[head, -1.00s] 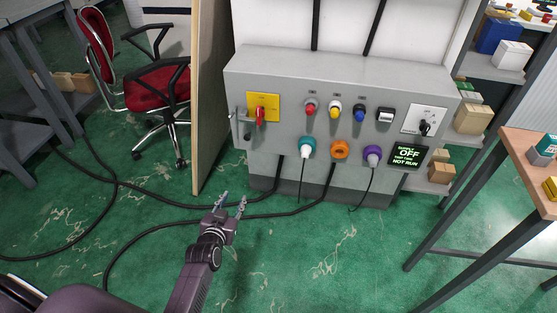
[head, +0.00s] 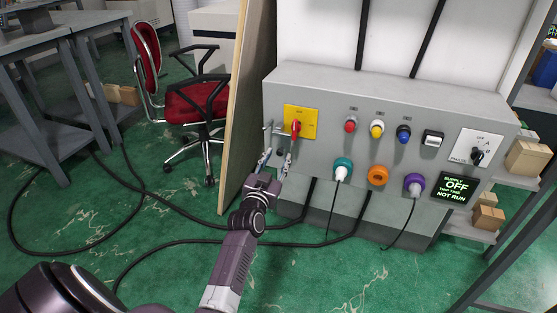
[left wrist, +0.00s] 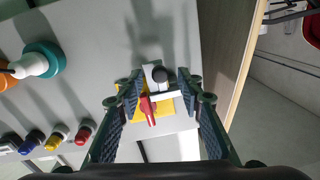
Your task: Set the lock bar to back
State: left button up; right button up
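The lock bar (head: 273,128) is a small light metal bar at the left end of the grey panel, beside the yellow plate (head: 312,124) with its red handle (head: 295,129). My left gripper (head: 277,161) is open and empty just below and in front of the bar. In the left wrist view its fingers (left wrist: 161,88) frame the bar and knob; contact cannot be told. My right gripper is not in view.
The grey panel (head: 400,97) carries several coloured buttons and plugs, a selector switch (head: 477,154) and a display (head: 455,188) reading "SUPPLY OFF" and "NOT RUN". A wooden board (head: 246,110) stands close to the left. Cables (head: 190,241) run over the green floor.

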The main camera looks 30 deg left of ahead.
pick_arm(q)
jog(key=shift+w+a, duration=0.15)
jog(key=shift+w, duration=0.35)
grip_shut()
